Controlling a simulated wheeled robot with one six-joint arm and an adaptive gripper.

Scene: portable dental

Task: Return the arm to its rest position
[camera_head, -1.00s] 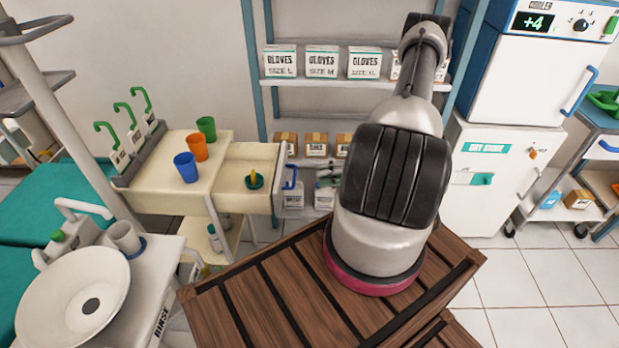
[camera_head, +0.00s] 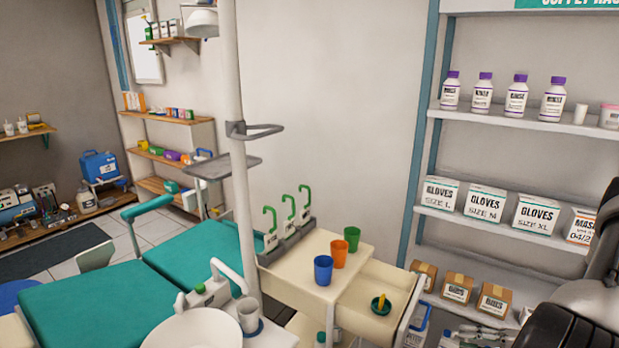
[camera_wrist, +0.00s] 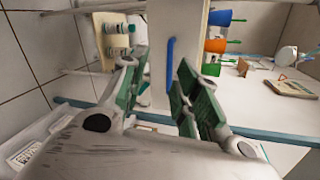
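My gripper (camera_wrist: 163,82) shows in the wrist view with its two green-padded fingers spread apart and nothing between them. A blue handle (camera_wrist: 170,64) shows in the background beyond the gap, apart from the fingers. In the head view only part of my arm (camera_head: 585,300) shows, at the lower right edge, and the gripper is out of that view. The cart's drawer (camera_head: 392,282) stands open, with a small green and yellow item (camera_head: 381,304) in it.
Blue (camera_head: 323,270), orange (camera_head: 338,254) and green (camera_head: 352,239) cups stand on the cart top. A supply rack (camera_head: 508,220) with glove boxes stands at right. A teal dental chair (camera_head: 90,305) and a pole (camera_head: 240,190) with trays are at left.

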